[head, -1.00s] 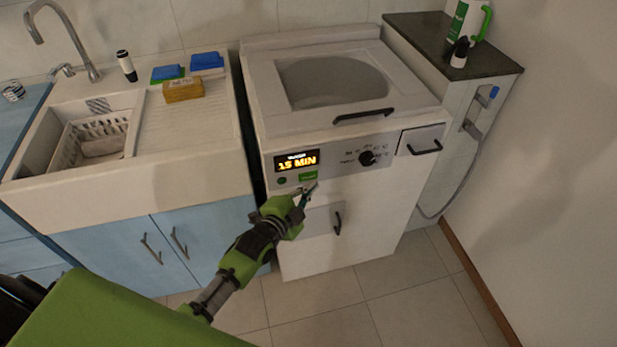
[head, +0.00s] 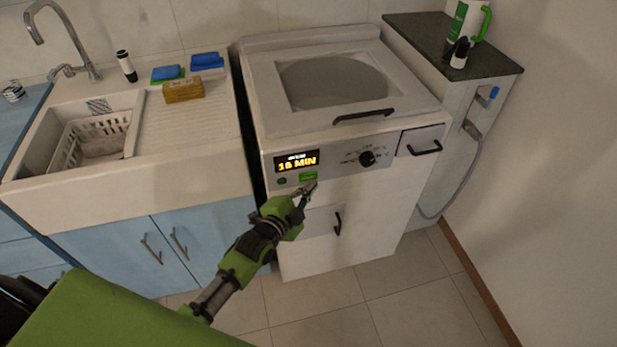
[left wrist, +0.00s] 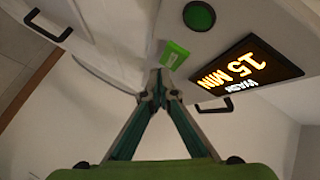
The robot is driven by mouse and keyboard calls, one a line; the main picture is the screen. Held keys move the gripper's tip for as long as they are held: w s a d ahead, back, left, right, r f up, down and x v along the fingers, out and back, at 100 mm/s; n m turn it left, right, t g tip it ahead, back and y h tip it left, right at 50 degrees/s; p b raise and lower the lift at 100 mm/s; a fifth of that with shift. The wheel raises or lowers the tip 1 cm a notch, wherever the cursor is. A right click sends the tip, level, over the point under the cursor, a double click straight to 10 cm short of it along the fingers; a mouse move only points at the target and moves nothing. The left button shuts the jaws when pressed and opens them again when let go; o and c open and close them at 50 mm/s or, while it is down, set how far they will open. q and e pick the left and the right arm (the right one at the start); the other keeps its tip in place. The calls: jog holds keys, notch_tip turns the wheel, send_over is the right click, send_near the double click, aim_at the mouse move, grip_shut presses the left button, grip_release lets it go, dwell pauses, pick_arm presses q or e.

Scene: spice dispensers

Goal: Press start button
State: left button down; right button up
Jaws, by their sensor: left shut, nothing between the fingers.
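The washing machine (head: 345,220) has a front panel with a lit display (head: 297,162). In the left wrist view the display (left wrist: 243,73) reads 15 MIN. A bright green rectangular button (head: 308,176), likely the start button, sits just below the display. It also shows in the left wrist view (left wrist: 174,54), just beyond my fingertips. A round dark green button (head: 282,180) is to its left. My left gripper (head: 306,189) is shut and empty, its tips right by the lower edge of the rectangular button. I cannot tell whether they touch it. My right gripper is not in view.
A small lower door handle (head: 338,223) is near my gripper. A sink (head: 60,170) with a basket stands left. A dark-topped counter (head: 425,24) stands right.

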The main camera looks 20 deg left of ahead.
pick_arm(q)
jog(key=shift+w+a, duration=0.25)
jog(key=shift+w, duration=0.1)
jog(key=shift+w+a, duration=0.2)
jog(key=shift+w, duration=0.1)
dwell(1.0)
jog(key=shift+s+d+p, duration=0.45)
jog(key=shift+s, duration=0.2)
jog(key=s+d, duration=0.1)
jog(key=s+d+p, duration=0.1)
jog(key=s+p, duration=0.1)
jog(key=s, duration=0.1)
jog(key=shift+s+d, duration=0.1)
jog(key=shift+d, duration=0.3)
